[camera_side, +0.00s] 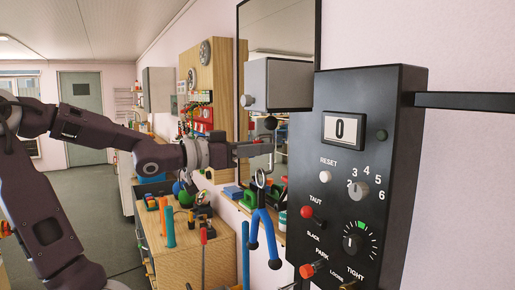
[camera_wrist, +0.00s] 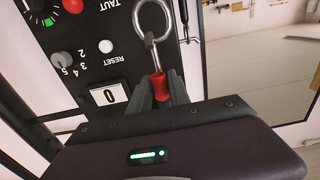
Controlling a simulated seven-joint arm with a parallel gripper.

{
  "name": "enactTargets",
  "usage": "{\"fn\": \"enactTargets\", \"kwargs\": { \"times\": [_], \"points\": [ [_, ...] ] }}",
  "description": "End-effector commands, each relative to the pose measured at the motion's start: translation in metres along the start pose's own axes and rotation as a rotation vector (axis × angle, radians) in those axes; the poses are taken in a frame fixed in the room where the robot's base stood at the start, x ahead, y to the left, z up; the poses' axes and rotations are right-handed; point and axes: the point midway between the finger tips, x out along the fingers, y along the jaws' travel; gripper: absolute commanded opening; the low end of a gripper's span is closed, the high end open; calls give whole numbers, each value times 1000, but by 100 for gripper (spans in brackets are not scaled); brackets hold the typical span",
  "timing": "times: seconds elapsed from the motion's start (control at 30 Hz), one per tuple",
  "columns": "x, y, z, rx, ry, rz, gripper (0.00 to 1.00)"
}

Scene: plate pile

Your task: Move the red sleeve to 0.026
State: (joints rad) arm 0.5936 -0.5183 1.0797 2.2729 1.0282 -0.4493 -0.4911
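The red sleeve (camera_wrist: 159,86) shows in the wrist view at the lower end of a metal rod below a steel ring (camera_wrist: 155,20). My gripper (camera_wrist: 160,84) has one dark finger close on each side of the sleeve. Whether the fingers press on it is unclear. In the side view my gripper (camera_side: 268,148) reaches in from the left, just above a hanging ring and hook with blue handles (camera_side: 263,235). The sleeve is hard to make out there. The black panel (camera_side: 400,150) has a counter (camera_side: 343,130) reading 0.
The panel carries a RESET button (camera_side: 326,162), a numbered knob (camera_side: 358,190), a TAUT/SLACK red lever (camera_side: 308,212), a PARK red switch (camera_side: 308,270) and a TIGHT/LOOSE dial (camera_side: 356,240). A grey box (camera_side: 277,84) juts out above my gripper. A wooden tool cabinet (camera_side: 195,265) stands below left.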

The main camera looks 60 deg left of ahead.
Motion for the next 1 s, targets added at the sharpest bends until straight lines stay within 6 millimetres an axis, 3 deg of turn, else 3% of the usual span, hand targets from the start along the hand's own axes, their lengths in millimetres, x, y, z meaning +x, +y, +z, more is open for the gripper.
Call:
{"fn": "enactTargets", "kwargs": {
  "times": [0.03, 0.1, 0.53, 1.0],
  "points": [
    [0, 0, 0, 0, 0, 0, 11],
    [0, 0, 0, 0, 0, 0, 0],
    [0, 0, 1, 0, -1, 0, 0],
    [1, 1, 16, 0, -5, 4, 0]
  ]
}}
